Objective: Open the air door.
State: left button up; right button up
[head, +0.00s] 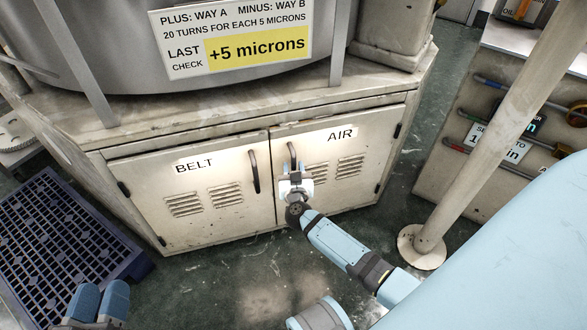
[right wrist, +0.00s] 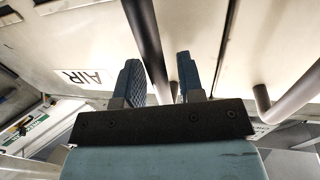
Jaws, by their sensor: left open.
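The air door (head: 345,180), marked AIR, is the right door of the worn beige cabinet and looks shut. Its dark upright handle (head: 291,152) is near its left edge. My right gripper (head: 294,168) is at this handle. In the right wrist view, the air door's handle (right wrist: 146,40) passes between the two blue fingers of my right gripper (right wrist: 158,82), with a gap to the right finger, so the jaws are open around it. My left gripper (head: 100,302) is open and empty at the bottom left, away from the cabinet.
The belt door (head: 205,205) is shut beside the air door; its handle (head: 253,172) also shows in the right wrist view (right wrist: 285,95). A blue slatted pallet (head: 60,240) lies at left. A beige post (head: 490,140) stands at right. The floor before the cabinet is clear.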

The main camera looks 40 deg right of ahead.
grip_shut()
jog(key=s+d+n+t+y+p, duration=0.25)
jog(key=s+n+y+p, duration=0.6)
jog(key=s, duration=1.45)
pick_arm(q)
jog(key=shift+s+a+r+n+t+b, duration=0.15)
jog(key=shift+r+t+b, duration=0.4)
jog(key=shift+r+b, duration=0.75)
jog(key=shift+a+r+n+t+b, duration=0.15)
jog(key=shift+r+t+b, duration=0.4)
jog(key=shift+r+b, duration=0.7)
pick_arm(e)
jog(key=s+d+n+g+y, duration=0.6)
jog(key=s+d+y, duration=0.8)
jog(key=s+d, duration=0.5)
jog(key=shift+s+d+n+g, duration=0.35)
jog(key=shift+s+d+n, duration=0.05)
jog(key=shift+d+n, duration=0.15)
